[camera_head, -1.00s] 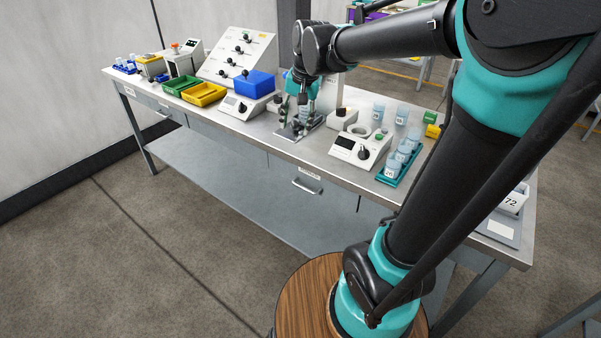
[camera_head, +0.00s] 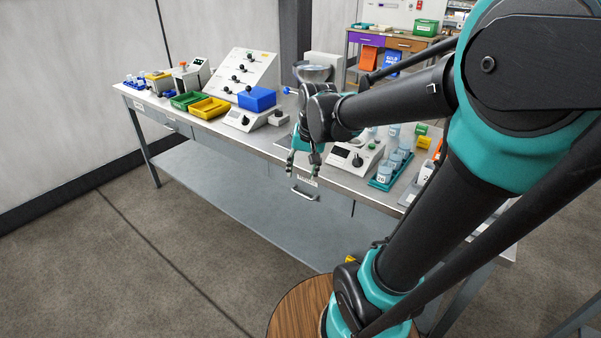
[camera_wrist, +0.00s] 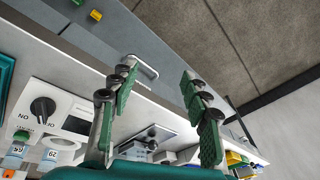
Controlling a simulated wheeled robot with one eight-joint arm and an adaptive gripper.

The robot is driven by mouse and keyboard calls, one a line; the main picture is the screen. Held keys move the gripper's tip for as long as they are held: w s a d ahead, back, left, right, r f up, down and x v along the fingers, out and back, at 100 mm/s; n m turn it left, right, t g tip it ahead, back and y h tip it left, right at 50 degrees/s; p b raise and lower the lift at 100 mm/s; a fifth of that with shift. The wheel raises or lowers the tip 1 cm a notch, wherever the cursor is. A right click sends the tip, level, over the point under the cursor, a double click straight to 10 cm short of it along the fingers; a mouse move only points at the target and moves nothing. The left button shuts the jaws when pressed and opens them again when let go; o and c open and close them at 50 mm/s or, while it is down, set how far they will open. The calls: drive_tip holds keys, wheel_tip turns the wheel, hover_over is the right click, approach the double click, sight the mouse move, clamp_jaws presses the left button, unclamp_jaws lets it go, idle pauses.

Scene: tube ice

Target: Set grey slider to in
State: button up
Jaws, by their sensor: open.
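I cannot single out a grey slider in these views. The slanted white panel (camera_head: 246,73) at the back of the bench carries several small black knobs, too small to read. My gripper (camera_head: 302,168) points down at the front edge of the bench, by the drawer with a metal handle (camera_head: 304,193). It is open and empty. In the wrist view its two green-padded fingers (camera_wrist: 158,72) are spread apart, with the drawer handle (camera_wrist: 144,66) beside the left finger.
A white device with a black dial (camera_head: 357,158) and a teal rack of cups (camera_head: 380,183) stand right of my gripper. Left are a blue bin (camera_head: 257,98), a yellow tray (camera_head: 209,108) and a green tray (camera_head: 186,101). The floor before the bench is clear.

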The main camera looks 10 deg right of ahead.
drive_tip(key=shift+w+r+n, duration=0.1)
drive_tip(key=shift+w+n, duration=0.15)
drive_tip(key=shift+n, duration=0.05)
drive_tip(key=c, duration=0.4)
drive_tip(key=w+n, duration=0.1)
drive_tip(key=n, duration=0.1)
drive_tip(key=w+r+n+h, duration=0.1)
drive_tip(key=w+n, duration=0.1)
drive_tip(key=w+a+n+h, duration=0.1)
drive_tip(key=w+n, duration=0.1)
drive_tip(key=shift+w+r, duration=0.2)
clamp_jaws()
drive_tip(key=w+a+r+n+t+h, duration=0.1)
drive_tip(key=w+a+r+n+h, duration=0.15)
drive_tip(key=w+a+n, duration=0.45)
drive_tip(key=w+a+r+n+h, duration=0.25)
drive_tip(key=w+n, duration=0.65)
drive_tip(key=n, duration=0.5)
drive_tip(key=shift+h, duration=0.4)
drive_tip(key=x, duration=1)
drive_tip(key=shift+w+a+f, duration=0.2)
drive_tip(key=shift+w+f, duration=0.05)
drive_tip(key=w+d, duration=0.1)
drive_tip(key=d, duration=0.1)
drive_tip(key=shift+w+d+f, duration=0.35)
drive_tip(key=shift+f, duration=0.05)
drive_tip(key=shift+w+d+f, duration=0.1)
drive_tip(key=shift+w+d, duration=0.2)
drive_tip(key=shift+d, duration=0.05)
